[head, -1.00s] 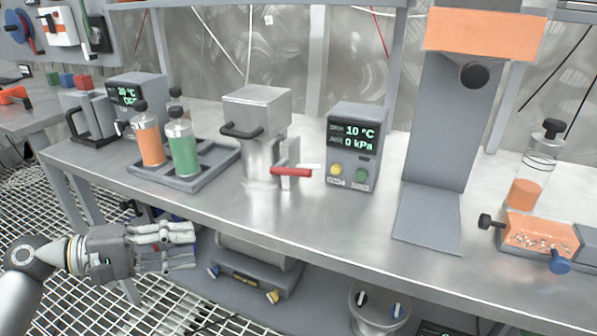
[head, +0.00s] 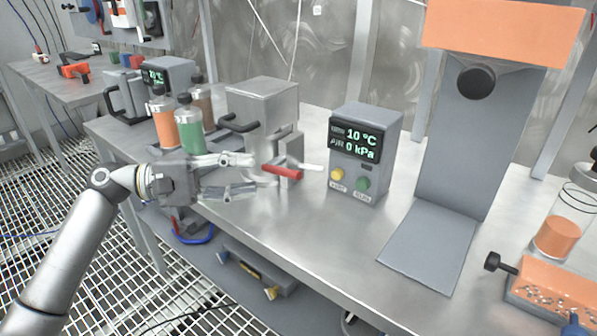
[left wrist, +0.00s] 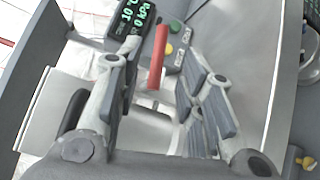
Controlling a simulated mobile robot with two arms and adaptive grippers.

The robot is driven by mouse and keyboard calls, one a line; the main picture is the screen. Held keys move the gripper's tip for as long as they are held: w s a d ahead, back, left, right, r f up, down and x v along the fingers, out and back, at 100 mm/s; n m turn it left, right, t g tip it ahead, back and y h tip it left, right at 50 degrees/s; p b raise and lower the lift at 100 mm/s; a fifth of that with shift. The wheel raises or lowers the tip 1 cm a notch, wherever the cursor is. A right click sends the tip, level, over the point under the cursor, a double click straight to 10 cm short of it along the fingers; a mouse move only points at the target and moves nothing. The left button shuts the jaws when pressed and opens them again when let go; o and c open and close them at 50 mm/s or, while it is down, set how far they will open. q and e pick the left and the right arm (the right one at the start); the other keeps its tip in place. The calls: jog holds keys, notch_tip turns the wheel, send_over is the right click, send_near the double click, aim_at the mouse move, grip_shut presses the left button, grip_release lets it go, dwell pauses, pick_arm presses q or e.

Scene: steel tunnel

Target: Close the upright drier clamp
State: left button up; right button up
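The upright drier (head: 262,104) is a grey metal body with a boxy top and a dark handle (head: 239,124), standing on the bench. Its clamp has a red lever (head: 284,171) that sticks out sideways at the lower right of the drier. My left gripper (head: 255,175) is open and empty in front of the drier's lower part. Its fingers point right, toward the red lever, and stop just short of it in the head view. In the left wrist view the red lever (left wrist: 157,56) appears between the spread fingers (left wrist: 160,62), near their tips. My right gripper is not in view.
A control box (head: 363,152) reading 10 °C and 0 kPa stands right of the lever. Orange and green bottles (head: 190,131) stand left of the drier. A tall grey stand (head: 455,150) is further right. The bench front (head: 320,240) is clear.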

aim_at(281, 173)
pick_arm(q)
jog(key=d, duration=0.2)
jog(key=w+d, duration=0.1)
jog(key=d, duration=0.5)
jog(key=shift+w+f+b, duration=0.1)
jog(key=shift+w+b, duration=0.1)
jog(key=shift+b, duration=0.1)
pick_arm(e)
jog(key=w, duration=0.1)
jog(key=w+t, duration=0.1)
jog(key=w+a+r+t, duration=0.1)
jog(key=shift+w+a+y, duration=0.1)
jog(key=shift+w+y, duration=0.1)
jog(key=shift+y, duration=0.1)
pick_arm(q)
grip_shut()
